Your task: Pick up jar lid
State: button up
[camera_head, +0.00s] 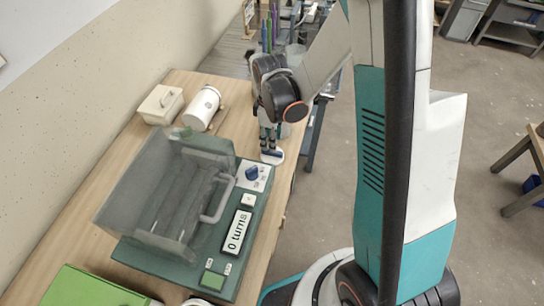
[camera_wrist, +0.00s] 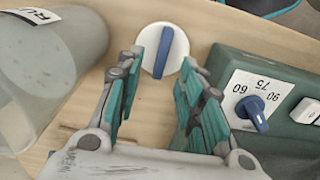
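The jar lid (camera_wrist: 178,42) is a round white disc with a raised blue bar across its middle. It lies flat on the wooden table, and it also shows in the head view (camera_head: 274,159) near the table's right edge. My gripper (camera_wrist: 167,60) is open, with its teal fingers apart. In the head view my gripper (camera_head: 269,147) points down just above the lid. In the wrist view the fingertips lie on either side of the blue bar. I cannot tell whether they touch the lid.
A green machine (camera_head: 215,272) with a clear hood, a blue knob and a "0 turns" display stands left of the lid. A grey labelled container (camera_wrist: 50,75) is close by in the wrist view. A white canister (camera_head: 202,108) and a cream box (camera_head: 160,104) stand farther back.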

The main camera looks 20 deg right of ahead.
aim_at(272, 154)
jog(key=shift+s+d+f+b, duration=0.15)
jog(key=shift+f+b, duration=0.5)
jog(key=shift+f, duration=0.75)
jog(key=shift+s+f+b, duration=0.1)
jog(key=shift+f+b, duration=0.55)
jog(key=shift+f, duration=0.7)
jog(key=shift+r, duration=0.1)
jog(key=shift+c, duration=0.2)
grip_shut()
